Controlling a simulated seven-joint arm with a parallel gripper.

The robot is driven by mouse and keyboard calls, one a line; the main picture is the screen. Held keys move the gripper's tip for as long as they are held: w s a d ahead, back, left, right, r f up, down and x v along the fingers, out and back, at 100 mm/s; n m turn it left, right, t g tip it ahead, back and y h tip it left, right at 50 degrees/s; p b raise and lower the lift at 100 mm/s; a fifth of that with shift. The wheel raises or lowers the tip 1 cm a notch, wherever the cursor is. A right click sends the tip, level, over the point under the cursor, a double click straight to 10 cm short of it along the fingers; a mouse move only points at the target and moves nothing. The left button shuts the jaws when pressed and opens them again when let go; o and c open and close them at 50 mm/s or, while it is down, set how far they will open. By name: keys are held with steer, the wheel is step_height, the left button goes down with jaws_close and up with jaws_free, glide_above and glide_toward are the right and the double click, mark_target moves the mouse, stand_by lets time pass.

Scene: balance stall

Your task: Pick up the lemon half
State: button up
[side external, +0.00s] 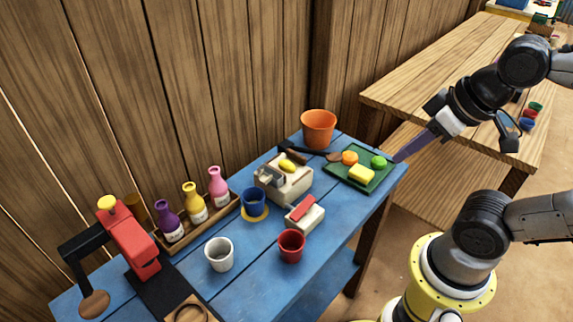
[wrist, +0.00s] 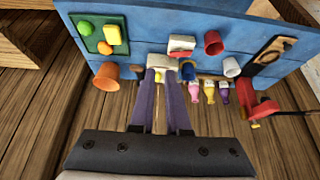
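The lemon half, a small yellow rounded piece (side external: 287,165), sits on top of a cream-coloured balance (side external: 285,185) at the back of the blue table. In the wrist view it shows as a small yellow spot (wrist: 157,77) between my fingers in the picture, but well beyond them. My gripper (side external: 400,157) is to the right of the lemon half, up by the table's right end, with its long purple fingers pointing down-left. In the wrist view a gap shows between the fingers (wrist: 160,85), with nothing held.
A green tray (side external: 340,180) with orange, yellow and green pieces lies near my fingers. An orange pot (side external: 318,128) stands behind. A blue cup (side external: 254,203), red-and-white block (side external: 304,213), red cup (side external: 291,246) and bottle rack (side external: 205,229) are left or in front of the balance.

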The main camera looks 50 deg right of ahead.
steer(key=o, duration=0.9)
